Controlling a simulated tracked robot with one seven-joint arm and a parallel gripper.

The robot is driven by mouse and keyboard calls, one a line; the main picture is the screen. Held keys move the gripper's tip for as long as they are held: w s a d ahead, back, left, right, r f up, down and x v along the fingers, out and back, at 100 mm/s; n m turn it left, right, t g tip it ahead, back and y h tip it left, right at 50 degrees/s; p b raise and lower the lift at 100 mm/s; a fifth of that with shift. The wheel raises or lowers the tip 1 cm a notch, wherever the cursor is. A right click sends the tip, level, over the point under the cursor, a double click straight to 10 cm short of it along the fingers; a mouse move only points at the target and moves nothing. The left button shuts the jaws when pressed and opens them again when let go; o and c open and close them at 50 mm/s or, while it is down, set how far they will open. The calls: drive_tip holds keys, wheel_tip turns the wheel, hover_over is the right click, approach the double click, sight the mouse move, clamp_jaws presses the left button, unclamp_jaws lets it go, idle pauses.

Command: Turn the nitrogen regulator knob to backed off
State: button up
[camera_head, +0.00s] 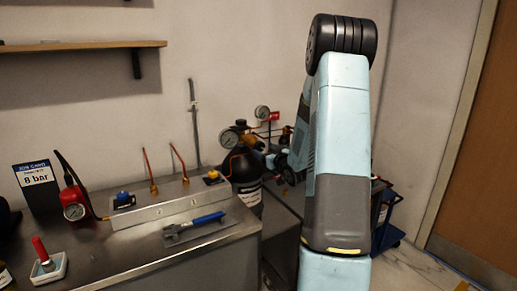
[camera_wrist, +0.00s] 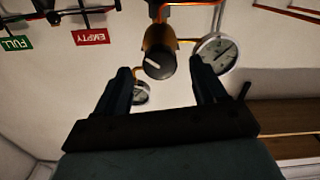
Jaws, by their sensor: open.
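The regulator knob (camera_wrist: 160,64) is dark and round with a short white mark, on a brass regulator body (camera_wrist: 158,38) in the wrist view. My gripper (camera_wrist: 160,70) is open, with one dark finger on each side of the knob in the picture. Gaps show between the knob and both fingers; I cannot tell if the tips reach its depth. One round gauge (camera_wrist: 219,52) is partly behind the right finger, another (camera_wrist: 140,93) lies between the fingers. In the head view the black cylinder (camera_head: 246,170) stands behind the bench; my arm hides much of the regulator area.
A red EMPTY tag (camera_wrist: 90,37) and a green FULL tag (camera_wrist: 16,43) hang left in the wrist view. The steel bench (camera_head: 150,256) holds a blue-handled wrench (camera_head: 196,226), a manifold block (camera_head: 165,208) and an 8 bar sign (camera_head: 37,183). A blue cart (camera_head: 390,233) stands right.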

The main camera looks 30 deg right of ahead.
sight(261, 148)
drive_tip(key=shift+w, duration=2.55)
